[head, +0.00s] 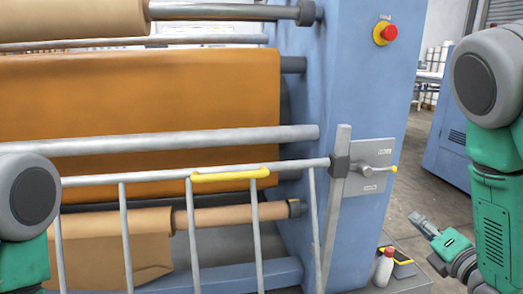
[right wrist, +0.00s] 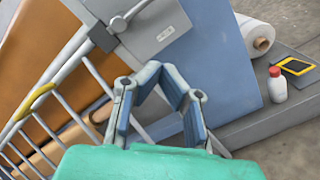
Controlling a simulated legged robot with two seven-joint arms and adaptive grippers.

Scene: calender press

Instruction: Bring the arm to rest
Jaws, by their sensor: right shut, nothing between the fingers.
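My right gripper (head: 419,222) shows at the lower right of the head view, beside the blue press frame (head: 372,70) and apart from it. In the right wrist view its fingers (right wrist: 160,78) are shut with nothing between them. My right arm comes in from the right edge. Only a grey joint and a green link of my left arm show at the left edge, and its gripper is out of view. The barred guard gate (head: 123,235), with a yellow grip (head: 228,176), stands across the rollers. Its latch plate (head: 370,165) has a yellow-tipped lever (head: 393,169).
A red stop button (head: 386,33) sits high on the frame. A white bottle with a red cap (head: 384,268) and a yellow-black device (head: 403,262) rest on a grey ledge (right wrist: 245,128). A white roll (right wrist: 257,38) lies nearby. Open floor shows right of the press.

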